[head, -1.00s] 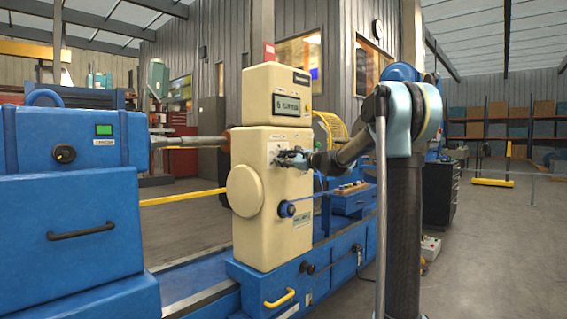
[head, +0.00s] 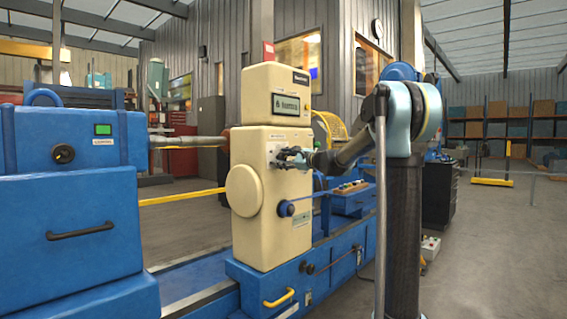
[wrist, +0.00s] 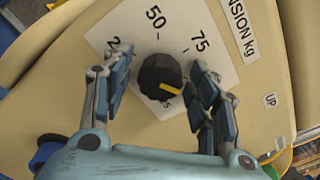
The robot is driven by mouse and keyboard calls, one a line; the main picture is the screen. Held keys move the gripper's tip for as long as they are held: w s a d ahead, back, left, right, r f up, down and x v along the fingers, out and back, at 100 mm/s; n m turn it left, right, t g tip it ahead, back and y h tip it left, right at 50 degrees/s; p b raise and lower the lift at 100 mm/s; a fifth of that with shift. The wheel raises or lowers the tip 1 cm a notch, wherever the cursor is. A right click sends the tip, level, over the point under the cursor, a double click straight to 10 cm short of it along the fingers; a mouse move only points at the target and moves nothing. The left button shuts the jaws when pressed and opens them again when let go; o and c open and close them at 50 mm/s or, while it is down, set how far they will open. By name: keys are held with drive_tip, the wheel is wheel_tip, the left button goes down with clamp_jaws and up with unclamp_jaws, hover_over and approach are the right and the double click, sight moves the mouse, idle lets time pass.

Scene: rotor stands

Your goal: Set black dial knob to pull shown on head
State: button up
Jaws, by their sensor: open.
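The black dial knob (wrist: 160,76) is in the middle of the wrist view, on a white scale plate (wrist: 112,33) fixed to a cream panel. Its yellow pointer mark faces the lower right of the picture. The scale shows 50 and 75; a figure beginning with 2 is partly covered by a finger, and another figure is mostly hidden by the knob. My gripper (wrist: 161,72) is open, with one finger on each side of the knob. Gaps show between fingers and knob. In the head view my gripper (head: 290,156) is at the cream head (head: 255,222), hiding the knob.
A display (head: 290,104) sits on the cream box above; its text is too small to read surely. A blue knob (head: 285,209) is lower on the cream head.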

drive_tip(key=v, duration=1.1)
drive_tip(key=shift+s+d, duration=0.25)
drive_tip(key=shift+d, duration=0.1)
drive_tip(key=shift+s+f, duration=0.1)
drive_tip(key=shift+f, duration=0.05)
drive_tip(key=s+d+f+n+g+h, duration=0.1)
drive_tip(key=s+f+n+g+h, duration=0.3)
drive_tip(key=s+f, duration=0.7)
drive_tip(key=s+d+f+n+g+h, duration=0.1)
drive_tip(key=s+d+f+n+h, duration=0.1)
drive_tip(key=s+f+n, duration=0.65)
drive_tip(key=s+d+f+n+g+h, duration=0.1)
drive_tip(key=s+d+f+h, duration=0.1)
drive_tip(key=s+d+f, duration=0.3)
drive_tip(key=s+d+f+n+g+h, duration=0.1)
drive_tip(key=s+d+f+n+h, duration=0.1)
drive_tip(key=s+d+f, duration=0.3)
drive_tip(key=s+d+f+n+g+h, duration=0.1)
drive_tip(key=s+d+f+h, duration=0.3)
drive_tip(key=s+f, duration=0.7)
drive_tip(key=s+d, duration=0.1)
drive_tip(key=s, duration=0.4)
drive_tip(key=shift+s+d+f+n+g, duration=0.25)
drive_tip(key=shift+s+n+g, duration=0.05)
drive_tip(key=shift+n+g, duration=0.1)
drive_tip(key=shift+w, duration=0.1)
drive_tip(key=shift+w+f, duration=0.2)
drive_tip(key=shift+w, duration=0.2)
